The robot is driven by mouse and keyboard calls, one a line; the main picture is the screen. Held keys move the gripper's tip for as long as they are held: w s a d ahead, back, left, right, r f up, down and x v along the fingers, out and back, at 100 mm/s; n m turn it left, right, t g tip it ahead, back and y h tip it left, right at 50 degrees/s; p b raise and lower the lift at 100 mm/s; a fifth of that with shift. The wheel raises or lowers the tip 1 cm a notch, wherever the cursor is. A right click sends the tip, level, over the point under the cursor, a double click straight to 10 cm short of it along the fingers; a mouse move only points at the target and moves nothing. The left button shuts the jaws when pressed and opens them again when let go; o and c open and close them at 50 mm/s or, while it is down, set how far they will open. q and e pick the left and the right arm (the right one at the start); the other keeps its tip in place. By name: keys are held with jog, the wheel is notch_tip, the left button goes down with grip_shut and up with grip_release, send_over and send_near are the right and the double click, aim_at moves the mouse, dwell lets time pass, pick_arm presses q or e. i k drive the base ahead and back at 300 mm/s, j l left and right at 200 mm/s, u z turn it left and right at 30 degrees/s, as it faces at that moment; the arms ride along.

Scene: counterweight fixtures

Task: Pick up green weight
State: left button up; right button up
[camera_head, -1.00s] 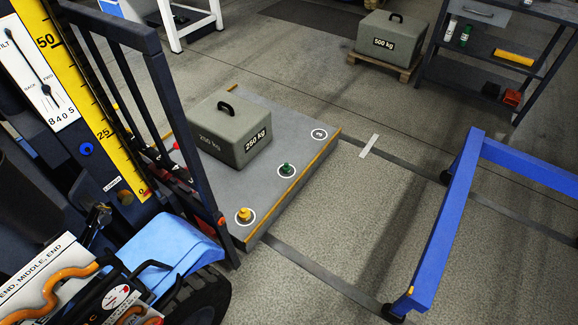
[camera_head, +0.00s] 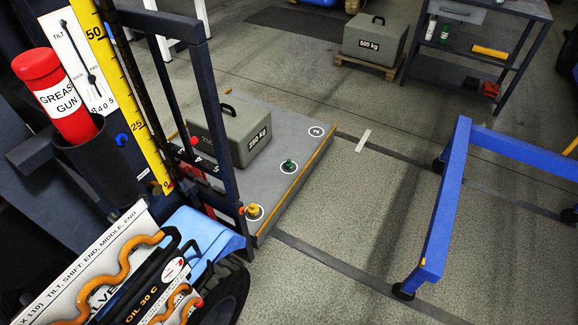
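A small green weight (camera_head: 289,164) stands upright in a white ring on the grey platform (camera_head: 295,143), near its orange-striped right edge. A similar yellow weight (camera_head: 253,210) stands in another ring at the platform's near corner. A third ring, marked 3, at the far right (camera_head: 316,132) holds no weight. Neither of my grippers shows in the head view, so whether they are open or shut is hidden.
A grey 250 kg block (camera_head: 237,136) sits on the platform behind dark mast rails. A blue frame on wheels (camera_head: 441,215) stands at right. A 500 kg block (camera_head: 374,42) and a dark shelf unit (camera_head: 470,50) stand at the back. Floor between platform and blue frame is clear.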

aim_at(288, 164)
jog(key=i+l+u, duration=0.1)
jog(key=i+l, duration=0.15)
jog(key=i, duration=0.15)
jog(key=i+l+u, duration=0.1)
jog(key=i+l, duration=0.15)
jog(key=i, duration=0.1)
